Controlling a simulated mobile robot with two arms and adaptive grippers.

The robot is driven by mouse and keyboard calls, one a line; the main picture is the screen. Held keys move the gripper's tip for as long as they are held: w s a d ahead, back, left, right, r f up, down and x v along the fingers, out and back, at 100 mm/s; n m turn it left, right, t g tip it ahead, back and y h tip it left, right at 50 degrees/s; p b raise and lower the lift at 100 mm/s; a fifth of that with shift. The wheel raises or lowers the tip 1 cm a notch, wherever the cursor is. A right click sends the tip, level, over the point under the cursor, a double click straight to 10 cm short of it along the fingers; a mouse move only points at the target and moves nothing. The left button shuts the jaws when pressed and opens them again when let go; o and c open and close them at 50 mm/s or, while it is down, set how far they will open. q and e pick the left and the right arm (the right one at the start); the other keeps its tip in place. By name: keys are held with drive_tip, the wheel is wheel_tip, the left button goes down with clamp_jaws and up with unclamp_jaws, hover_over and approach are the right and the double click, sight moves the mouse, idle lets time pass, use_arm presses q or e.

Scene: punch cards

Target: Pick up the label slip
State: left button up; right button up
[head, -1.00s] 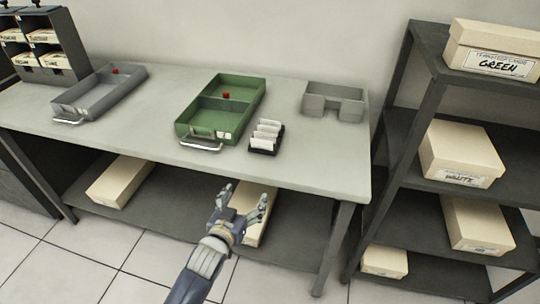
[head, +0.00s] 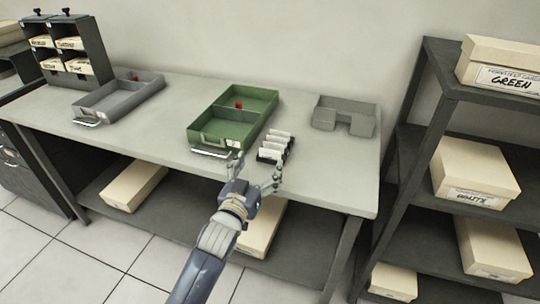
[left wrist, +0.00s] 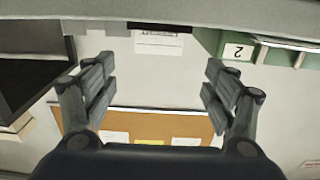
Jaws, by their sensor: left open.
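White label slips (head: 275,142) stand in a small black holder (head: 268,158) at the table's front edge, just right of the green tray. I cannot tell one slip from another by any writing. In the left wrist view, which looks upside down, a white slip (left wrist: 158,42) shows below the black holder (left wrist: 153,27), at the top centre. My left gripper (head: 257,172) is open and empty, just in front of the holder at the table edge, apart from the slips. Its spread fingers show in the left wrist view (left wrist: 158,85). My right gripper is not in view.
The green tray (head: 225,130) with a red piece stands left of the holder, its handle near my left gripper. A grey tray (head: 108,100) is farther left, a grey block-like holder (head: 325,118) at right. The table front right is clear. Shelves with boxes stand right.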

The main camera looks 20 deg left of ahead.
sight(270, 151)
use_arm(q)
drive_tip(key=shift+w+d+f+p, duration=0.1)
drive_tip(key=shift+w+f, duration=0.05)
drive_tip(key=shift+w, duration=0.8)
drive_tip(key=shift+w+d+f+p, duration=0.1)
drive_tip(key=shift+w+f, duration=0.05)
drive_tip(key=shift+w, duration=0.8)
drive_tip(key=shift+w+d+f+p, duration=0.1)
drive_tip(key=shift+w+f, duration=0.05)
drive_tip(key=shift+w, duration=0.8)
drive_tip(key=c, duration=0.8)
